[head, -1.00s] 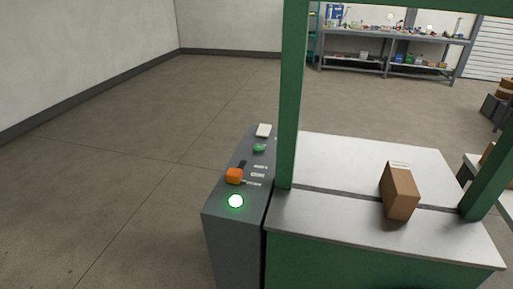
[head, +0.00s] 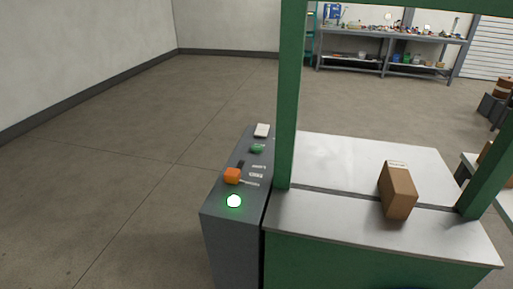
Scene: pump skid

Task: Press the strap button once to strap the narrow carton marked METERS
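A narrow brown carton (head: 397,190) stands on the strapping machine's metal top (head: 330,222), inside the green frame (head: 288,100). I cannot read any marking on it, and I see no strap around it. The grey control box (head: 235,225) at the left of the machine carries a green button (head: 257,148), an orange knob or lever (head: 232,176), a white piece (head: 262,130) and a lit, green-rimmed round light or button (head: 234,201). Small labels beside the controls are too small to read. Neither gripper is in view.
A grey shelf bench (head: 390,50) with many small items stands at the far wall. Another table edge (head: 472,168) and dark boxes (head: 492,108) are at the right. The floor (head: 120,170) left of the control box is clear.

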